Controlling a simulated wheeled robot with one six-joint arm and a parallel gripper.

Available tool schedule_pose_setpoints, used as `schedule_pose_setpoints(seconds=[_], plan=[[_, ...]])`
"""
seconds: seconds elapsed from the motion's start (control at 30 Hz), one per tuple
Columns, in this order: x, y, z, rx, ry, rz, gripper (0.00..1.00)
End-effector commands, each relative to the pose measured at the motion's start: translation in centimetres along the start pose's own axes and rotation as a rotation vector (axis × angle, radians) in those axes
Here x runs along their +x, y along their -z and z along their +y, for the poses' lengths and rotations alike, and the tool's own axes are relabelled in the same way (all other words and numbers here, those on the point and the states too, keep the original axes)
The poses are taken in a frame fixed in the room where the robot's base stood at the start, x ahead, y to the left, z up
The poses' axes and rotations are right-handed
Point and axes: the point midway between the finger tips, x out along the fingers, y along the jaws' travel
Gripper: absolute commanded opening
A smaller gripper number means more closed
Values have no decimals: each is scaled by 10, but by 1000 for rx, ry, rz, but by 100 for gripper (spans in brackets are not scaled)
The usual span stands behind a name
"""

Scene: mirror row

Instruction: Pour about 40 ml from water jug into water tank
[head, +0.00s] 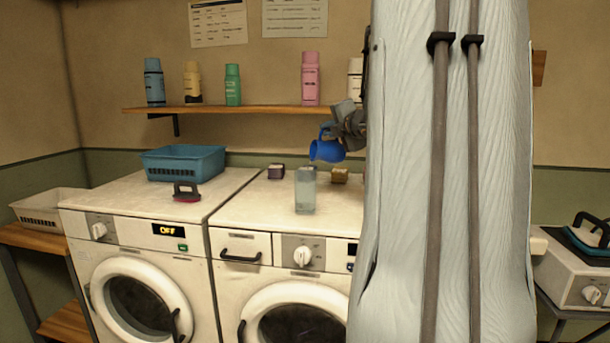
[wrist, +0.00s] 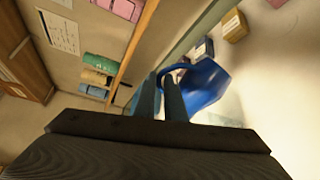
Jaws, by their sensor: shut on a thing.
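I cannot make out a stream or the water level.
Two small boxes, one dark (head: 276,171) and one yellowish (head: 339,176), stand behind the container. A teal basket (head: 183,163) and a red-and-black brush-like item (head: 186,192) sit on the left machine. A wooden shelf (head: 230,109) with several bottles runs along the wall behind.

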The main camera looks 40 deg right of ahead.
Motion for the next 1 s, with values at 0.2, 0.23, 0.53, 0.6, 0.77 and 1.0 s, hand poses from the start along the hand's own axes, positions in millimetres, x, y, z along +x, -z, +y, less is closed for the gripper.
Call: schedule_pose_setpoints(seconds=[0.2,0.23,0.53,0.6,0.77,1.0], plan=[[-5,-12,7,115,-10,20,0],[-5,-15,2,156,-12,27,0],[-3,-22,-10,315,-34,57,0],[-3,-24,-10,337,-35,60,0],[-5,-29,-9,418,-42,74,0],[-6,-34,-10,547,-54,96,0]])
